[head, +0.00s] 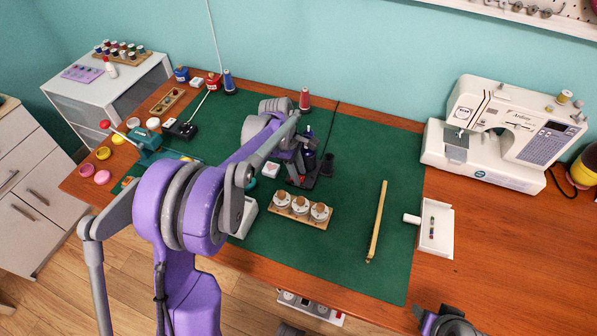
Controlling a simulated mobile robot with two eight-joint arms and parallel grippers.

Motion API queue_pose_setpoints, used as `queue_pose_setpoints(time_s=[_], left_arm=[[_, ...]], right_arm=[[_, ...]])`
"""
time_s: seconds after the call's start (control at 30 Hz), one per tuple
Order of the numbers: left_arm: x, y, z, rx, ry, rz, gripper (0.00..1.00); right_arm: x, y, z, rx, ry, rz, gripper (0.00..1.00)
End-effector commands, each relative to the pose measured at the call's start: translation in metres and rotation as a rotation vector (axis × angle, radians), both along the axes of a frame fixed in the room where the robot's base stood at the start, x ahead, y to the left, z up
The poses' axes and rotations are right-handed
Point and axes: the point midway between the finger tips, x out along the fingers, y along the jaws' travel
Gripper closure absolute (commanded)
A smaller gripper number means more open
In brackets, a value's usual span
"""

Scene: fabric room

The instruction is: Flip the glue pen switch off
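My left gripper (298,174) is over the middle of the green mat (350,220), beside a small dark stand (322,172) with a dark blue upright item (308,142) on it. The gripper overlaps the stand in the picture, so I cannot tell whether they touch. I cannot make out its fingers well enough to see whether they are open or shut. I cannot clearly pick out the glue pen or its switch; the gripper may hide part of them. A part of my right arm (450,322) shows at the bottom right edge; its fingers cannot be made out.
A wooden holder with white jars (301,208) stands in front of the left gripper. A wooden stick (377,222) and a white tray (436,228) lie to the right. A sewing machine (510,132) stands at the back right. The mat between holder and stick is clear.

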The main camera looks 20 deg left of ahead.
Motion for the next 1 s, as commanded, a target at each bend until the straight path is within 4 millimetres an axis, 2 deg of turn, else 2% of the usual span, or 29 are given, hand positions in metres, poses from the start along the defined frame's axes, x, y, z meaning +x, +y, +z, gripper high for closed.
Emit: queue_pose_setpoints(time_s=[0.13, 0.23, 0.5, 0.7, 1.0], left_arm=[[0.0, 0.001, 0.005, 0.0, 0.0, 0.001, 0.57], [0.0, 0.005, 0.017, 0.001, 0.0, 0.002, 0.57], [-0.001, 0.019, 0.07, 0.0, 0.001, 0.002, 0.57], [-0.001, 0.026, 0.097, 0.0, 0.0, 0.0, 0.57], [-0.002, 0.028, 0.105, 0.0, 0.0, 0.0, 0.57]], right_arm=[[0.0, 0.0, 0.0, 0.0, 0.0, 0.0, 0.45], [0.0, 0.0, 0.002, 0.0, 0.0, 0.0, 0.45], [0.001, 0.0, 0.006, 0.0, -0.002, 0.0, 0.45], [0.001, 0.0, 0.008, 0.0, -0.003, 0.0, 0.45], [0.001, 0.0, 0.008, 0.0, -0.003, 0.0, 0.45]])
